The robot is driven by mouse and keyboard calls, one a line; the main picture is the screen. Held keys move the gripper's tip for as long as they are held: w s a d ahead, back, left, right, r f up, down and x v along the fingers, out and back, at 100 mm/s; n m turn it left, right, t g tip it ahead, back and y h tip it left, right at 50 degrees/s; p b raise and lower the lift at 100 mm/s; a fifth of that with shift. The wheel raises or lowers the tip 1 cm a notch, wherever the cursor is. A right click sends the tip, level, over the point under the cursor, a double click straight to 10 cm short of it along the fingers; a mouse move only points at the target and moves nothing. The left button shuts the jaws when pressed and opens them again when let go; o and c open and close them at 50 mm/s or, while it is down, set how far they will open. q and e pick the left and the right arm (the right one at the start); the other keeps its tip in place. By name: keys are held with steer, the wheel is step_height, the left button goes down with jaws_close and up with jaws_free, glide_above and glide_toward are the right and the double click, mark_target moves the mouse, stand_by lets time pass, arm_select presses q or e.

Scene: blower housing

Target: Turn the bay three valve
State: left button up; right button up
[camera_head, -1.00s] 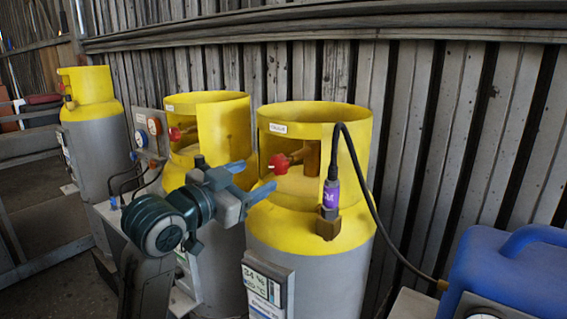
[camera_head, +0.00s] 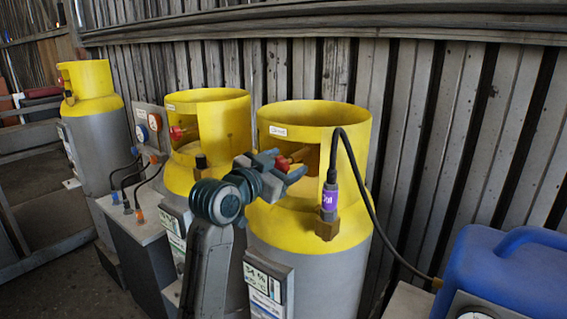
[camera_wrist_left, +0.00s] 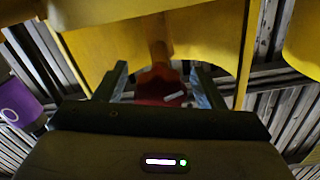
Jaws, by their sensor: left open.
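The nearest gas cylinder has a yellow top (camera_head: 345,125) and a grey body. Its red valve knob (camera_head: 281,164) sits inside the cut-out of the yellow collar on a brass stem. My left gripper (camera_head: 287,166) is at this knob, partly covering it. In the left wrist view, the red knob (camera_wrist_left: 160,90) lies between the two open fingers (camera_wrist_left: 158,76), with the brass stem beyond it. I cannot tell whether either finger touches it. A white label (camera_head: 278,131) on the collar is too small to read. My right gripper is not in view.
A second yellow cylinder (camera_head: 222,113) with a red knob (camera_head: 177,133) stands to the left, a third (camera_head: 88,84) farther left. A black hose with a purple-banded fitting (camera_head: 329,194) hangs right of the valve. A blue container (camera_head: 510,270) is at lower right.

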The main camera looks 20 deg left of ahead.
arm_select(q)
steer(key=shift+c, duration=0.2)
steer(key=c, duration=0.9)
